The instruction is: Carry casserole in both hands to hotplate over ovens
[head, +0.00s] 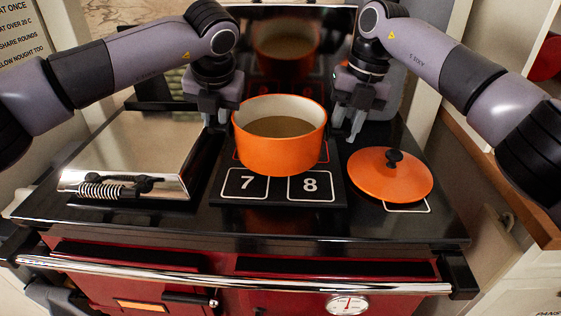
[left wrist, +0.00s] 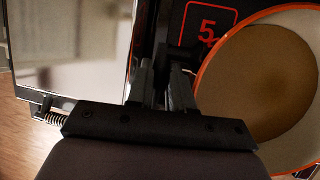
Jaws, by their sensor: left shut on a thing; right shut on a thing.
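The orange casserole (head: 280,153), with brown contents and no lid on, is upright at the numbered black panel (head: 232,203) on the range top. I cannot tell whether its base touches the panel. My left gripper (head: 214,122) is shut at its left side, and my right gripper (head: 346,135) is shut at its right side. The handles are hardly visible. In the left wrist view the left fingers (left wrist: 166,75) meet the left rim side of the casserole (left wrist: 207,67), next to a red 5. The range's red ovens (head: 130,265) are below.
The orange lid (head: 372,186) with a black knob lies on the right of the range top. A closed shiny hotplate cover (head: 130,150) with a coiled handle is on the left. A chrome rail (head: 240,279) runs along the front.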

